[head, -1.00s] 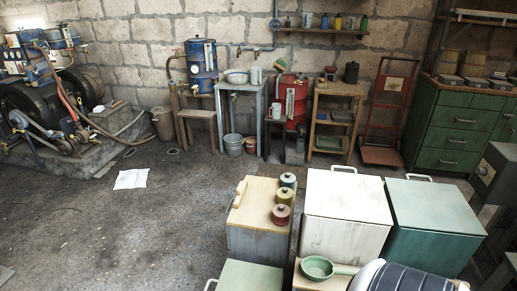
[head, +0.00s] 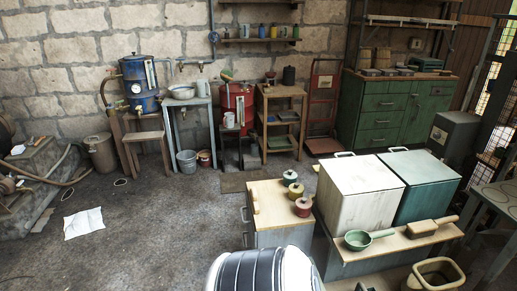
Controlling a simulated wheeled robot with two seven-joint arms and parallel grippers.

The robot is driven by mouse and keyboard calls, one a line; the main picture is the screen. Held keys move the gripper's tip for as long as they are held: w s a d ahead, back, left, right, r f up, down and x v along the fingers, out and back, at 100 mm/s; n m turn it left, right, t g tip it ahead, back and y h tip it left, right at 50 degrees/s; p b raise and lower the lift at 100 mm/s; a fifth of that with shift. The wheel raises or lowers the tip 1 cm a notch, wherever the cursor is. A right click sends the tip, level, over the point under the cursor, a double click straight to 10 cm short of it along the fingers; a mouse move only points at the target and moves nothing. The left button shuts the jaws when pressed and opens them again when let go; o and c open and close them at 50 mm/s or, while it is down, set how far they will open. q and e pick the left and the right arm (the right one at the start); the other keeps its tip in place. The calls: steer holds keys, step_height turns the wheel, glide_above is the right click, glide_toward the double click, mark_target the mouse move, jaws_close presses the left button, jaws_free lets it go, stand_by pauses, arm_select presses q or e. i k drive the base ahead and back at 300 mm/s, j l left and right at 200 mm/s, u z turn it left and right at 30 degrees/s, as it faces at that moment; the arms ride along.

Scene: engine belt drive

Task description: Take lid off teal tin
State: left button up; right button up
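Three small lidded tins stand in a row near the right edge of the wooden top of a low grey cabinet (head: 283,235). The teal tin (head: 290,177) is the farthest, with its dark knobbed lid on. A greenish-yellow tin (head: 296,190) stands in the middle and a red tin (head: 303,207) is nearest, both lidded. All three look upright. Neither of my grippers shows in the head view; only a white and black part of my own body (head: 265,270) fills the bottom middle.
A white box (head: 358,195) and a green box (head: 420,185) stand right of the tins. A green pan (head: 365,239) and a wooden-handled brush (head: 432,227) lie on the ledge before them.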

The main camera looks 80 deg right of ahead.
mark_target(290, 174)
steer(key=i+z, duration=0.7)
steer(key=i+j+z, duration=0.3)
steer(key=i+l+z, duration=0.1)
steer(key=z, duration=0.35)
steer(key=i+z, duration=0.25)
steer(key=z, duration=0.15)
steer(key=i+z, duration=0.2)
steer(key=z, duration=0.25)
steer(key=i+j+z, duration=0.15)
steer(key=z, duration=0.3)
steer(key=i+j+z, duration=0.15)
steer(key=z, duration=0.25)
steer(key=i+j+z, duration=0.15)
steer(key=z, duration=0.3)
